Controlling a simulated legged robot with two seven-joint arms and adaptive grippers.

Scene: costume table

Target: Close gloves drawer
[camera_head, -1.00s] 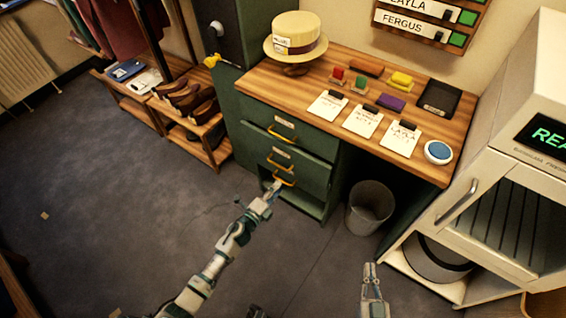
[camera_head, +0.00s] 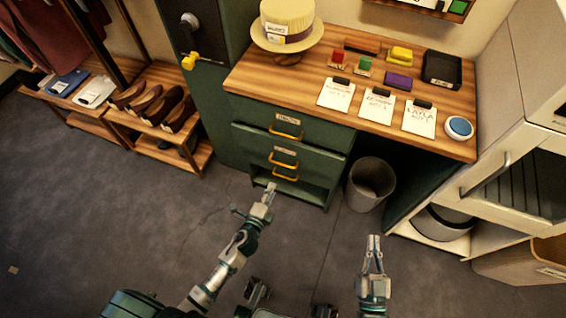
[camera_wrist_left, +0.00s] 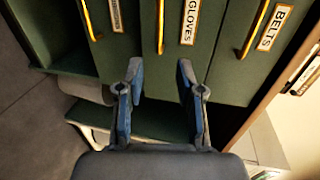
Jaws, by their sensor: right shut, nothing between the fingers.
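The green cabinet carries stacked drawers with yellow handles. In the left wrist view the GLOVES drawer (camera_wrist_left: 180,65) is between the BELTS drawer (camera_wrist_left: 245,60) and another drawer whose label is hard to read. In the head view the gloves drawer (camera_head: 255,145) is the middle one. Its front seems to stand out past the top drawer, partly hiding the one below. My left gripper (camera_head: 270,188) is open and empty, just below and in front of the handles, apart from them; its fingers also show in the left wrist view (camera_wrist_left: 160,72). My right gripper (camera_head: 374,240) is shut and empty over the floor.
A grey bin (camera_head: 370,185) stands right of the drawers under the wooden desktop (camera_head: 300,82). A white cabinet (camera_head: 500,185) stands further right. A shoe rack (camera_head: 150,145) is at the left. The floor before the drawers is clear.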

